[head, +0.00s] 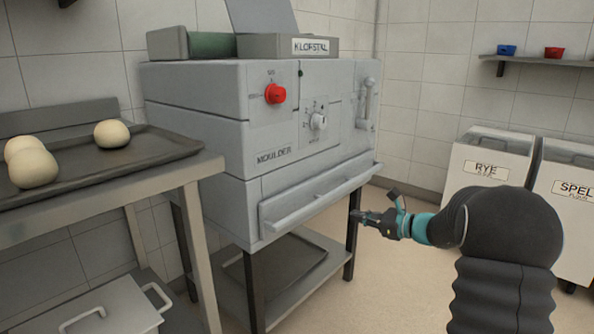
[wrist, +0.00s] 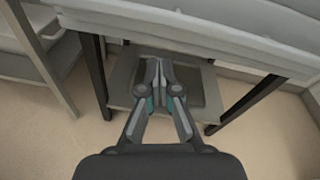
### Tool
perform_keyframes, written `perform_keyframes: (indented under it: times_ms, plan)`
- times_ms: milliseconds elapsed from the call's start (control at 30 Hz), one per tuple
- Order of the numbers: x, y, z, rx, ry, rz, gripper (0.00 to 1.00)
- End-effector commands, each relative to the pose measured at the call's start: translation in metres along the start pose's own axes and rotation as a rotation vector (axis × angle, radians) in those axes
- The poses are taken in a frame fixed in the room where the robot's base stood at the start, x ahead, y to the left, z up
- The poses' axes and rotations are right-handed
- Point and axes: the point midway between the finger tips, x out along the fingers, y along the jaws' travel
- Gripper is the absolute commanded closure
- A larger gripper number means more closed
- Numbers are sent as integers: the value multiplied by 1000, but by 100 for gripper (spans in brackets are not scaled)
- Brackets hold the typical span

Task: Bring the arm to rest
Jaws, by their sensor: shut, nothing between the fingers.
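My gripper (head: 362,216) is at the end of my arm, in front of the lower right part of the grey moulder (head: 200,95). It points left toward the machine's stand. In the wrist view my gripper (wrist: 159,66) has its two fingers together, with nothing between them. The machine's tray-like front ledge (wrist: 200,35) runs across the top of that view. A dark tray (wrist: 205,88) on the stand's low shelf lies beyond the fingertips. No contact between the gripper and the machine shows.
A steel table (head: 190,172) at left carries a dark tray (head: 150,150) with dough balls (head: 112,133). Bins labelled RYE (head: 478,195) and SPEL (head: 565,215) stand at right. A wall shelf (head: 545,61) holds a blue and a red bowl. Floor between is clear.

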Motion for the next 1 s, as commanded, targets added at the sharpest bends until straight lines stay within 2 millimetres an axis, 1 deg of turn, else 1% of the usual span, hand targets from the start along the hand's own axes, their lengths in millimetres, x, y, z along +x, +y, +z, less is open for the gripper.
perform_keyframes:
  times_ms: [33,100,167,200,267,300,400,500,600,800,1000]
  plan:
    - [-1,17,-19,-48,58,47,100]
    - [-7,41,-36,-139,137,119,100]
    - [-15,64,-45,-228,200,189,100]
    - [-21,80,-48,-294,239,243,100]
    - [-31,106,-51,-399,296,327,100]
    - [-39,122,-51,-475,330,387,100]
    - [-62,162,-49,-668,406,538,100]
    - [-86,196,-44,-850,464,678,100]
    - [-110,223,-37,-1020,509,802,100]
    - [-156,264,-21,-1329,581,1018,100]
    - [-196,294,-3,-1596,645,1174,100]
